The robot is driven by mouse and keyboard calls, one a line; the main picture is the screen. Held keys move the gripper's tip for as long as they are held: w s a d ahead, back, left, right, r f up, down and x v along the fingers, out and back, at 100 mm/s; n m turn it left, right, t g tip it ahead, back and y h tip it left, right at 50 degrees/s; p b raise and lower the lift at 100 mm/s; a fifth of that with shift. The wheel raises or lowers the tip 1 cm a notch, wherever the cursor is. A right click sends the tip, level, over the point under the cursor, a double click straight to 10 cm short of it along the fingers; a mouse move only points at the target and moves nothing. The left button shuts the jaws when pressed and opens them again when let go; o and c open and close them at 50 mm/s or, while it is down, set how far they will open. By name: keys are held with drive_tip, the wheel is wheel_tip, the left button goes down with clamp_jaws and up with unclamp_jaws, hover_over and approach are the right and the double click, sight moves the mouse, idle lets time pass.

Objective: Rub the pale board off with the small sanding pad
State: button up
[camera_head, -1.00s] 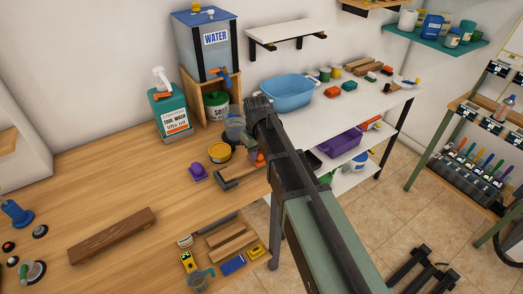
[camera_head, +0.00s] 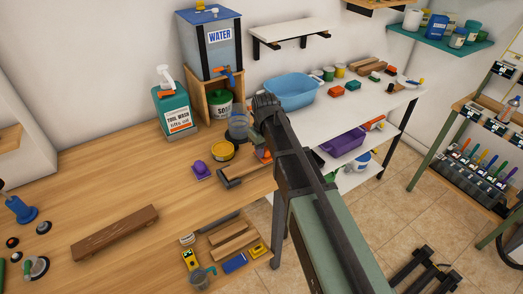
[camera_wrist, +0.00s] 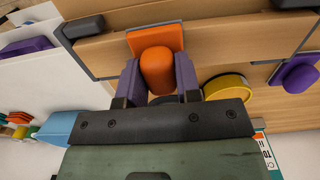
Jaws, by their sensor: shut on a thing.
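My gripper (camera_wrist: 157,78) is shut on the raised grip of an orange sanding pad (camera_wrist: 155,38), with a purple finger on each side. The pad's flat plate overlaps the pale board (camera_wrist: 108,52) in the wrist view; I cannot tell whether it presses on it. Dark stops (camera_wrist: 83,27) sit at the board's ends. In the head view, the pale board (camera_head: 243,172) lies near the bench's right end. The orange pad (camera_head: 264,156) shows only partly there, and my arm hides the fingers.
A yellow tin (camera_head: 221,151), a purple pad (camera_head: 201,171) and a clear bluish cup (camera_head: 238,128) stand close to the board. The water tank (camera_head: 208,50) and green wash bottle (camera_head: 173,110) are behind. A dark brown plank (camera_head: 115,232) lies left. Bench between is clear.

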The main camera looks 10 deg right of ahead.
drive_tip(key=shift+w+d, duration=0.3)
drive_tip(key=shift+d, duration=0.45)
drive_tip(key=shift+w+d, duration=0.3)
drive_tip(key=shift+d, duration=0.4)
drive_tip(key=shift+w+d, duration=0.3)
drive_tip(key=shift+d, duration=0.45)
wheel_tip(320, 180, up, 7)
drive_tip(key=p, duration=0.7)
